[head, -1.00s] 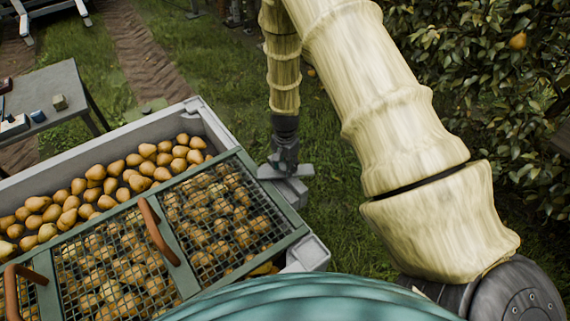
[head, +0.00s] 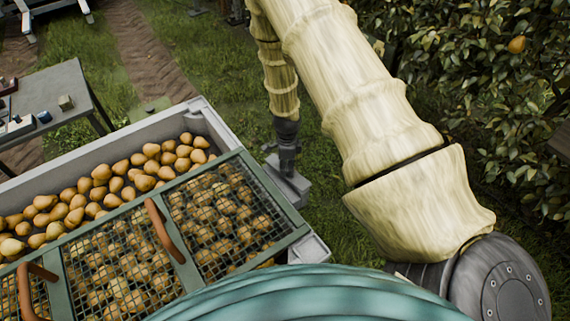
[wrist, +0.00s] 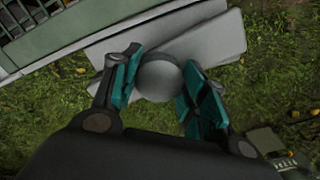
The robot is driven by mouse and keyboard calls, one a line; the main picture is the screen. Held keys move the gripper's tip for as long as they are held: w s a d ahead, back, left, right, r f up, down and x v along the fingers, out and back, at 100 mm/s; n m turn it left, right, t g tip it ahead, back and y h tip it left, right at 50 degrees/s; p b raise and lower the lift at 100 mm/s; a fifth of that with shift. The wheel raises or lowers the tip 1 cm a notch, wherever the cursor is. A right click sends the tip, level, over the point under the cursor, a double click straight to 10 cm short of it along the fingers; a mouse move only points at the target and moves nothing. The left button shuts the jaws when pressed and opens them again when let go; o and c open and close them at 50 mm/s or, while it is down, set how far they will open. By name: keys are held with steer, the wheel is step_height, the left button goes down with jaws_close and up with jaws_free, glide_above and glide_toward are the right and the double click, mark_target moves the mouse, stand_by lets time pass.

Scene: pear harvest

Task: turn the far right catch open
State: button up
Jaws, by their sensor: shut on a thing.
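The far right catch (head: 292,186) is a light grey piece on the outer right side of the grey pear crate (head: 213,124). In the wrist view it shows as pale flat slabs (wrist: 205,40) beside the crate edge, with a round grey knob (wrist: 159,78) on top. The slabs lie nearly along the crate edge. My gripper (head: 288,168) points down over the catch. In the wrist view my gripper (wrist: 159,88) has its teal fingers on either side of the knob, shut on it. The head view hides the fingertip contact.
A green-framed mesh lid (head: 182,262) with brown handles (head: 158,218) covers the near part of the crate; pears (head: 130,180) lie open behind it. A grey table (head: 65,82) stands at left. Leafy branches (head: 480,100) fill the right. Grass lies below the catch.

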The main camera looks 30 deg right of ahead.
mark_target(287, 165)
steer(key=shift+m, duration=0.8)
steer(key=shift+p, duration=0.3)
steer(key=o, duration=1.5)
steer(key=shift+c, duration=0.2)
steer(key=shift+r, duration=0.1)
step_height(287, 165, up, 12)
